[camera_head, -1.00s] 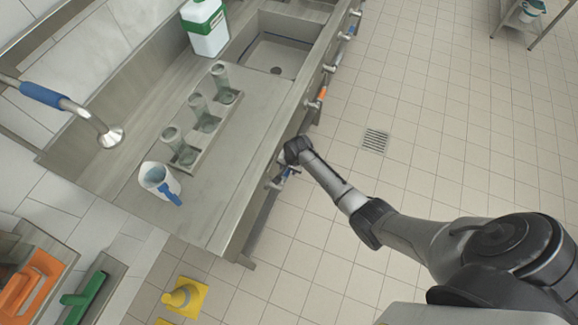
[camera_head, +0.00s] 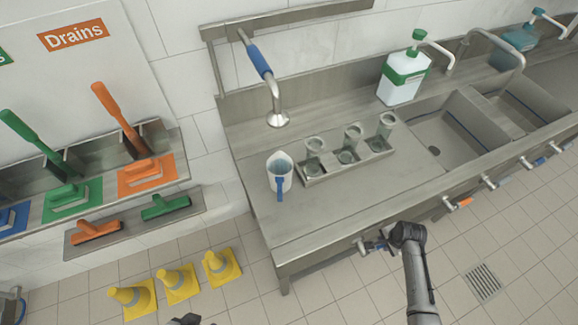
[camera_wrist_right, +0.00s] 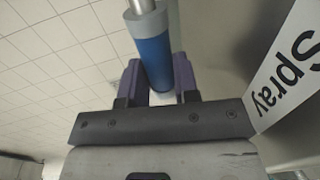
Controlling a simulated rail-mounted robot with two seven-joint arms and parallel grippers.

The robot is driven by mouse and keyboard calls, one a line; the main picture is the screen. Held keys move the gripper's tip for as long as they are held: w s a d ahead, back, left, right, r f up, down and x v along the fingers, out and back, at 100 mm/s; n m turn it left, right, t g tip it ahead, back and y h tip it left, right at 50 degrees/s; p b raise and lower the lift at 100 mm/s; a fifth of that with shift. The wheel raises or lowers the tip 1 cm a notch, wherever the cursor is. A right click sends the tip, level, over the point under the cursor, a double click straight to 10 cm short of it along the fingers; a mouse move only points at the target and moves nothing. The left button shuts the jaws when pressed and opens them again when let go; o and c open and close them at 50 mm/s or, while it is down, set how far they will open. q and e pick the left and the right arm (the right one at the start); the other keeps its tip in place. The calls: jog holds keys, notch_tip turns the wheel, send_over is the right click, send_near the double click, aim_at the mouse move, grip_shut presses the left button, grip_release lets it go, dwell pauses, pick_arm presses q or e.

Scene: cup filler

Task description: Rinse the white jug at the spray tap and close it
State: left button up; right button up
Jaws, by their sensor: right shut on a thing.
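The white jug (camera_head: 284,182) stands upright on the steel worktop (camera_head: 310,210), its blue handle facing the front edge. The spray tap (camera_head: 278,118), with a blue sleeve on its pipe, hangs behind and above it; no water shows clearly. My right gripper (camera_head: 384,243) is at the worktop's front, at a tap handle below the edge. In the right wrist view, my right gripper (camera_wrist_right: 158,85) is shut on this blue handle (camera_wrist_right: 155,58), beside a label reading "Spray" (camera_wrist_right: 284,75).
A white and green dispenser bottle (camera_head: 404,80) stands behind the sink basin (camera_head: 455,135). More valve handles line the front. Yellow cones (camera_head: 222,266) stand on the floor at left, below a brush shelf.

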jog(key=shift+f+g+y+b, duration=0.3)
jog(key=shift+f+y+b, duration=0.25)
jog(key=shift+f+y, duration=0.2)
jog(key=shift+f+g+y+b, duration=0.4)
jog(key=shift+f+y+b, duration=0.15)
jog(key=shift+y, duration=0.2)
jog(key=shift+f+y+b, duration=0.45)
jog(key=shift+y+b, duration=0.05)
jog(key=shift+b, duration=0.05)
dwell(6.0)
